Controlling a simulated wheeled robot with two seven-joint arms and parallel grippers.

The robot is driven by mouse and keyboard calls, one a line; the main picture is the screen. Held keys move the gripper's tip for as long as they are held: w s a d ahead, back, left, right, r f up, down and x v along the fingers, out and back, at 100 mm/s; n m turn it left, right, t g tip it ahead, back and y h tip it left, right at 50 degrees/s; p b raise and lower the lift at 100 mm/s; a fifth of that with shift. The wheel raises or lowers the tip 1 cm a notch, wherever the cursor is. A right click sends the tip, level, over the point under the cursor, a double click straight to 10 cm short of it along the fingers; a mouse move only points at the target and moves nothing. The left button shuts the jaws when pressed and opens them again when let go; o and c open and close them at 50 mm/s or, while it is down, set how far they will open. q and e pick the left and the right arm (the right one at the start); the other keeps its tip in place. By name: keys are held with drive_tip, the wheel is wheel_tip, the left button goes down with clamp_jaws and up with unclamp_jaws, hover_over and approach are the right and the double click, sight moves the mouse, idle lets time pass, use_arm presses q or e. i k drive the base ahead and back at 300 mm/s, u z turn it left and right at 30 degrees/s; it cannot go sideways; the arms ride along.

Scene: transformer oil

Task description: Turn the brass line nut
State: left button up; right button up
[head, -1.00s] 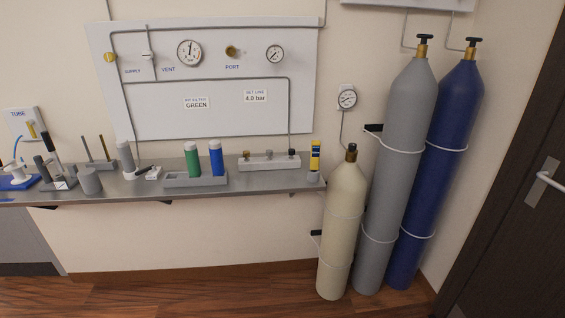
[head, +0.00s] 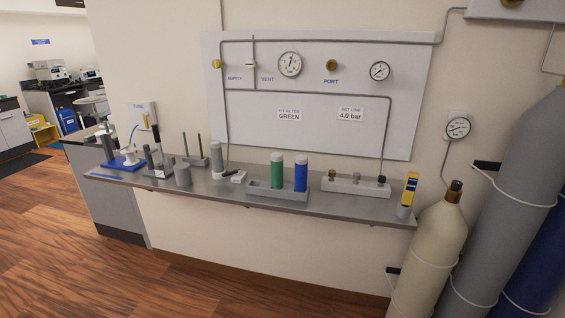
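I cannot tell which brass part is the line nut. A small brass fitting (head: 332,174) stands at the left end of a pale block (head: 352,186) on the steel shelf. A round brass fitting (head: 331,65) sits on the wall panel by the PORT label. A yellow brass-coloured knob (head: 216,63) is at the panel's left edge by SUPPLY. The cream cylinder (head: 436,250) has a brass neck (head: 455,188) with a dark top. Neither of my grippers is in view.
The narrow shelf (head: 225,196) carries a holder with a green canister (head: 277,171) and a blue canister (head: 301,173), plus a yellow tool (head: 410,188) at its right end. A grey cylinder (head: 505,200) stands at right. The wood floor (head: 190,285) in front is clear.

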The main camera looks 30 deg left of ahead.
sight(332, 173)
drive_tip(key=u, duration=0.65)
drive_tip(key=i, duration=1.2)
drive_tip(key=z, duration=0.2)
